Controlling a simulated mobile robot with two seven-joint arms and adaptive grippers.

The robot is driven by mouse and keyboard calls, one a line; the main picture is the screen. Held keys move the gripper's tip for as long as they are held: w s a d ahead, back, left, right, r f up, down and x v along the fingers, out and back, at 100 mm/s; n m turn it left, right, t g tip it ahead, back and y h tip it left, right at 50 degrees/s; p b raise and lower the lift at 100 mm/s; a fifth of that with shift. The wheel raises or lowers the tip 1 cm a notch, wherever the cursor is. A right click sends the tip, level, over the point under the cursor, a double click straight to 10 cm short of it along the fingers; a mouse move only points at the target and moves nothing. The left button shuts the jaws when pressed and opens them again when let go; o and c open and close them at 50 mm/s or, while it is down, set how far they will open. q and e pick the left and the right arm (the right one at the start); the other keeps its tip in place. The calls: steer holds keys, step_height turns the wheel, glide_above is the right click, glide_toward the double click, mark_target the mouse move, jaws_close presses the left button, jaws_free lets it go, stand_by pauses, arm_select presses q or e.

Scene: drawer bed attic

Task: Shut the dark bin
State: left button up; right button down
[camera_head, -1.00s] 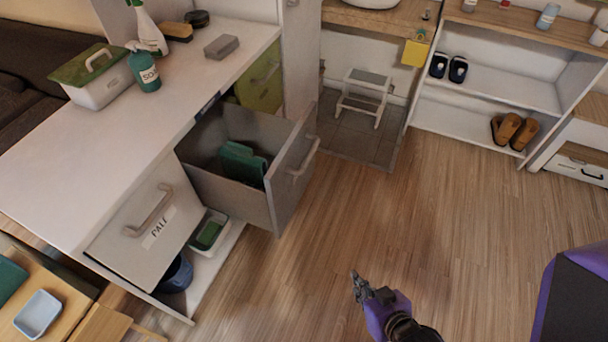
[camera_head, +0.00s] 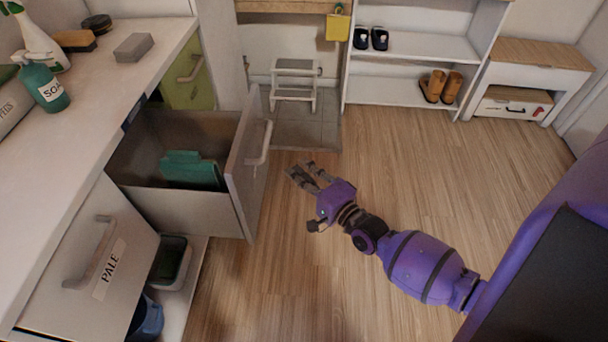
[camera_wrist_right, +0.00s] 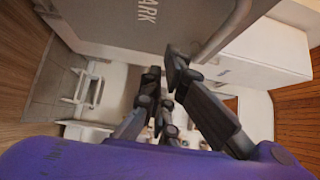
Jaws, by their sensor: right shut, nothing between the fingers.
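The dark bin is a grey drawer (camera_head: 195,208) that stands pulled out of the white cabinet. Its front panel (camera_head: 243,170) bears a handle (camera_head: 262,145) on the outer face. A green object (camera_head: 192,170) lies inside it. In the right wrist view the panel (camera_wrist_right: 115,30) shows close by, with the letters "ARK" readable. My right gripper (camera_head: 301,174) is shut and empty, in front of the panel's outer face and to its right, apart from it. Its fingers (camera_wrist_right: 165,78) also show in the right wrist view. My left gripper is not in view.
A drawer labelled PALE (camera_head: 85,265) is below left, with a small bin (camera_head: 170,262) beside it. A soap bottle (camera_head: 45,88) and a grey block (camera_head: 133,46) stand on the counter. A step stool (camera_head: 293,85) is behind. Wood floor (camera_head: 400,160) is clear on the right.

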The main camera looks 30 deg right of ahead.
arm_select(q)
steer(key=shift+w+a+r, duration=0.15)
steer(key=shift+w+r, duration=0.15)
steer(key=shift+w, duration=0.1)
arm_select(e)
steer(key=w+a, duration=0.4)
steer(key=w, duration=0.3)
steer(key=shift+w+a, duration=0.15)
steer(key=shift+w, duration=0.15)
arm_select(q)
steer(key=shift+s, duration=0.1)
arm_select(e)
steer(key=shift+a, duration=0.1)
